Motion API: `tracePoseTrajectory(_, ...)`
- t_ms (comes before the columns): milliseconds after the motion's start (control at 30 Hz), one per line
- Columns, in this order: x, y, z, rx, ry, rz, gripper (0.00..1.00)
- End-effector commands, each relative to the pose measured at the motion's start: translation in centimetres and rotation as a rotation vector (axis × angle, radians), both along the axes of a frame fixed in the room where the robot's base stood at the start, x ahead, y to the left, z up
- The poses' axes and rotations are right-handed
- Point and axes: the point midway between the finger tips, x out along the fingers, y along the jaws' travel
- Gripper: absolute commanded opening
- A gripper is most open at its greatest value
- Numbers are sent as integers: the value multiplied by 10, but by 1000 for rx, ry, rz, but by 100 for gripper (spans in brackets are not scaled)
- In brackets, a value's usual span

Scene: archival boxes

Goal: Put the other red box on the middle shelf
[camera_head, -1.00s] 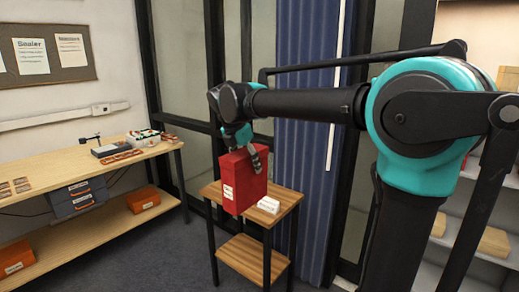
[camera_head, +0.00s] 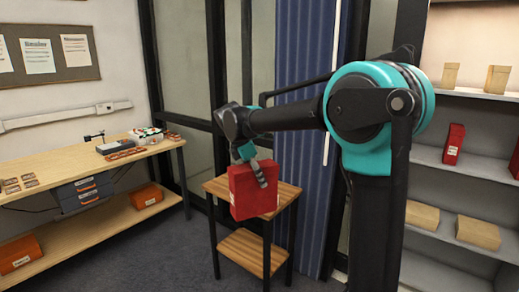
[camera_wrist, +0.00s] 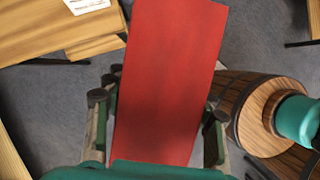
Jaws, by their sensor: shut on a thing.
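A red box (camera_head: 252,192) hangs upright in my gripper (camera_head: 256,168), in front of and over the small wooden table. In the wrist view the red box (camera_wrist: 170,75) lies between the two fingers of my gripper (camera_wrist: 157,106), which is shut on it. The grey shelf unit stands at the right of the head view. Its middle shelf (camera_head: 428,158) bears a red box (camera_head: 453,144) and, at the picture's edge, another red box (camera_head: 516,160). My arm stands between the held box and the shelves.
The small table (camera_head: 288,195) has a lower board; a white item (camera_wrist: 87,4) lies on its top. The upper shelf holds tan boxes (camera_head: 497,79), the lower one tan boxes (camera_head: 422,214). A workbench (camera_head: 55,185) with orange boxes (camera_head: 146,196) stands left. Between the middle shelf's red boxes is bare room.

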Motion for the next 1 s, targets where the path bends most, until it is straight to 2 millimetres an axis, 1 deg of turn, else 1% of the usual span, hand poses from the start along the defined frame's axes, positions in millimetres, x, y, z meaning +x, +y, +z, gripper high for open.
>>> tracePoseTrajectory(33,6,-6,-11,-1,1,-67,0)
tracePoseTrajectory(167,20,-25,-46,-2,1,-289,0)
tracePoseTrajectory(267,30,-44,-79,-1,2,-497,0)
tracePoseTrajectory(467,42,-88,-149,-1,2,-945,0)
tracePoseTrajectory(500,43,-98,-164,-2,3,-1042,0)
tracePoseTrajectory(700,38,-147,-236,-2,3,-1509,0)
tracePoseTrajectory(800,32,-167,-266,-1,4,-1705,0)
tracePoseTrajectory(900,25,-182,-288,-1,3,-1858,0)
tracePoseTrajectory(1000,20,-192,-303,-1,2,-1959,0)
